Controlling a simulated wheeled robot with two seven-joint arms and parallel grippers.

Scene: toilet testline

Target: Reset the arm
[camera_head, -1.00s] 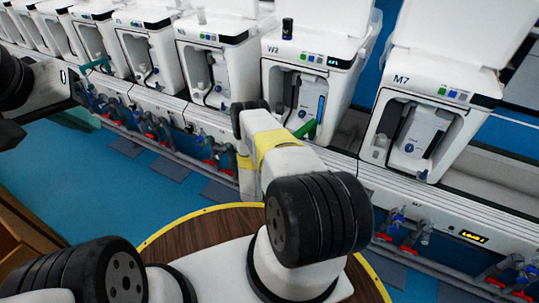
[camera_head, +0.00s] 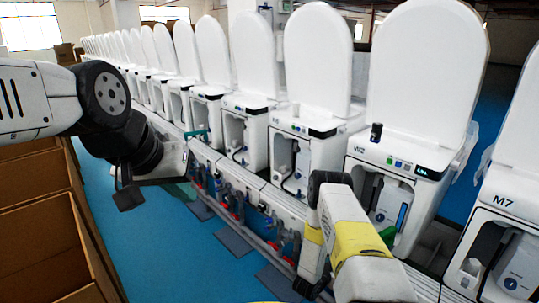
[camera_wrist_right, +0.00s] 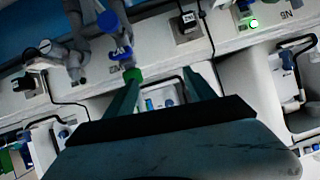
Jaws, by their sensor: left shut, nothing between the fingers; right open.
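My left arm (camera_head: 105,95) reaches in from the left at mid height. Its gripper (camera_head: 197,134) is beyond the black wrist, with a teal finger in front of the row of toilets; it looks shut and empty. My right arm (camera_head: 350,235), white with a yellow band, rises from the bottom right in front of the toilets; its gripper is mostly hidden behind it in the head view. In the right wrist view the two teal fingers of my right gripper (camera_wrist_right: 161,88) are apart, with nothing held between them.
A row of white toilets with raised lids runs into the distance, including the one marked W2 (camera_head: 400,160). A small dark cylinder (camera_head: 376,132) stands on W2. Valves and pipes (camera_head: 230,205) line the front. Brown boxes (camera_head: 40,215) stand at left; blue floor (camera_head: 140,250) lies between.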

